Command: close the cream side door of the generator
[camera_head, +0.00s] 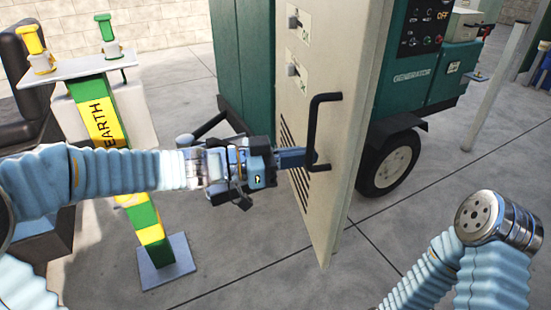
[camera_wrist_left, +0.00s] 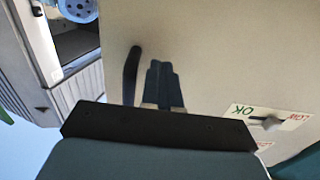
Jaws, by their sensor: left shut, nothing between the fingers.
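The cream side door (camera_head: 340,110) of the green generator (camera_head: 420,85) stands swung out, edge toward me, with its face to the left. A black bar handle (camera_head: 315,130) is on it near the outer edge. My left gripper (camera_head: 310,157) is shut and empty, its fingertips at the lower part of the handle; I cannot tell whether they touch it. In the left wrist view the door face (camera_wrist_left: 215,50) fills most of the picture, with the handle (camera_wrist_left: 131,75) beside my fingers (camera_wrist_left: 163,85). My right gripper is out of view; only part of my right arm shows.
A green and yellow earth post (camera_head: 125,140) on a grey base plate (camera_head: 167,262) stands left of the door, behind my left arm. A generator wheel (camera_head: 390,163) is right of the door. A pale post (camera_head: 497,85) stands at right. The floor below the door is clear.

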